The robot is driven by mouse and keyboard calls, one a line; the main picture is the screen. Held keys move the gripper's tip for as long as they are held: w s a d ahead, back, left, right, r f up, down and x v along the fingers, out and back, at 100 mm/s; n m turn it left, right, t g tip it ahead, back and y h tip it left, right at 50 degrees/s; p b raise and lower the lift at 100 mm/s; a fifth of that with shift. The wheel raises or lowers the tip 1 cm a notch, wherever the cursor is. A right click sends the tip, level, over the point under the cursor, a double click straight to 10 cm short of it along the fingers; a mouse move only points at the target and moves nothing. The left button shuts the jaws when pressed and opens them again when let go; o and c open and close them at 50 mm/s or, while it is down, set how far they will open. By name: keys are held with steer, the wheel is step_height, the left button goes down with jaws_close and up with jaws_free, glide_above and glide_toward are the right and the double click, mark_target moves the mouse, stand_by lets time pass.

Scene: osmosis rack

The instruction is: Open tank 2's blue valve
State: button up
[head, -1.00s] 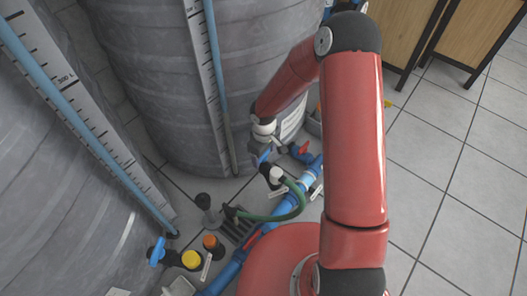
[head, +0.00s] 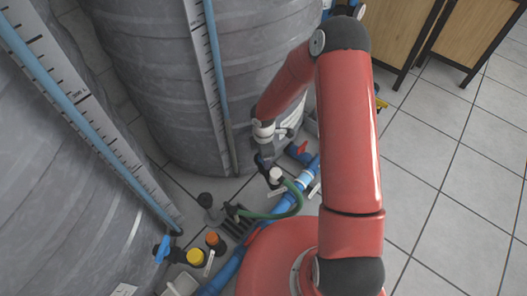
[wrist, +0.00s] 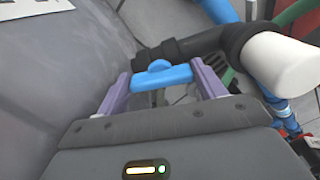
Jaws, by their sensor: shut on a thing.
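The blue valve handle (wrist: 160,76) sits between the two purple fingers of my gripper (wrist: 164,84) in the wrist view, and the gripper is shut on it. The handle lies crosswise on a black valve body (wrist: 180,49) beside a grey tank wall (wrist: 60,60). In the head view my gripper (head: 264,153) is low in front of the middle grey tank (head: 150,90); the held handle cannot be made out there. No tank number can be read.
A white-capped pipe (wrist: 280,60) stands close right of the fingers. A red handle (head: 302,147), blue pipe (head: 270,219) and green hose (head: 290,209) are nearby. Another blue valve handle (head: 162,249) is by the left tank (head: 50,190). Open tiled floor (head: 440,190) lies right.

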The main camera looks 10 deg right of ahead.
steer(key=shift+n+p, duration=0.3)
steer(key=shift+n, duration=0.6)
steer(key=o, duration=1)
